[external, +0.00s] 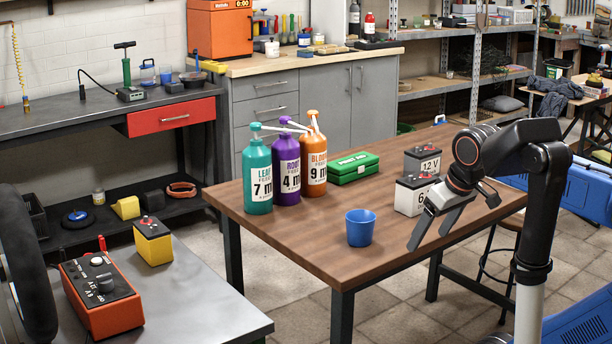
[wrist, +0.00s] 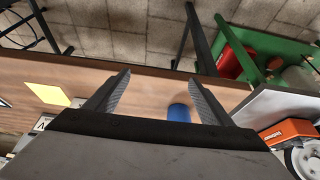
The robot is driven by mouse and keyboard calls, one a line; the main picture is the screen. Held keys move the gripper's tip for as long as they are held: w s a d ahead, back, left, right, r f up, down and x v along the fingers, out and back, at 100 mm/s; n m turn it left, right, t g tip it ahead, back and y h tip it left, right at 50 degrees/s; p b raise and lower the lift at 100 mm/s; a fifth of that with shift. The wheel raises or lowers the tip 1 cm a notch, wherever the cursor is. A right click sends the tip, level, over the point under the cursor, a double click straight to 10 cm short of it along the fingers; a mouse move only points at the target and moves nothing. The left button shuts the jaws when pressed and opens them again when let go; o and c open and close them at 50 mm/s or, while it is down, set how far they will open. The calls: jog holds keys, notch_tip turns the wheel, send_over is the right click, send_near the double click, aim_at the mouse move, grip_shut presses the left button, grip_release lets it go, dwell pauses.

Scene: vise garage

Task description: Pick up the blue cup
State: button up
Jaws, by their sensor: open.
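The blue cup (external: 360,229) stands upright on the brown wooden table (external: 300,251), close to its front edge. In the wrist view the blue cup (wrist: 179,112) shows between the fingers, nearer the right finger, which is beside it in the picture. My gripper (external: 431,228) is open and empty. In the external view it is to the right of the cup and apart from it, with its fingers pointing down and left. The open fingers also show in the wrist view (wrist: 160,85).
Behind the cup stand a teal bottle (external: 258,180), a purple bottle (external: 286,178) and an orange bottle (external: 313,165). A green box (external: 354,168) and two batteries, one marked 12 V (external: 422,160), are farther back and right. The tabletop around the cup is clear.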

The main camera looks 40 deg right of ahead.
notch_tip(320, 180, up, 22)
jog(key=n+g+h, duration=0.1)
jog(key=n+g, duration=0.4)
jog(key=n, duration=1.1)
send_over(361, 219)
jog(key=s+a, duration=0.2)
notch_tip(361, 219, down, 18)
jog(key=r, duration=0.1)
jog(key=shift+f, duration=2.85)
jog(key=c, duration=1.1)
